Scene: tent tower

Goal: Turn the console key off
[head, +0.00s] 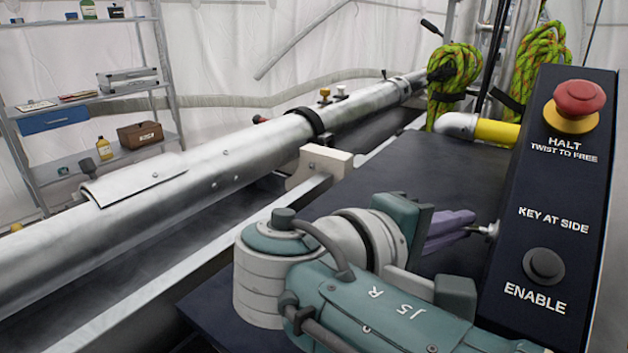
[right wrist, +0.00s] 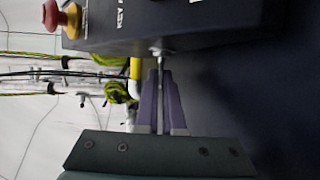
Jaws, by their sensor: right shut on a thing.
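The dark console (head: 545,200) stands at the right of the head view, with a red halt button (head: 578,100), a round enable button (head: 543,266) and the words "KEY AT SIDE". The metal key (head: 487,230) sticks out of the console's left side. My right gripper (head: 468,226) has its purple fingers at the key. In the right wrist view the fingers (right wrist: 160,100) are shut on the key, whose round base (right wrist: 158,52) meets the console side (right wrist: 205,35). The fingers hide most of the key, so its turn angle cannot be told. My left gripper is not in view.
A long metal tube (head: 230,155) runs diagonally on the left, with a pale block (head: 325,160) beside it. A dark flat surface (head: 400,165) lies between tube and console. Green rope coils (head: 453,75) hang behind. A shelf rack (head: 85,100) stands far left.

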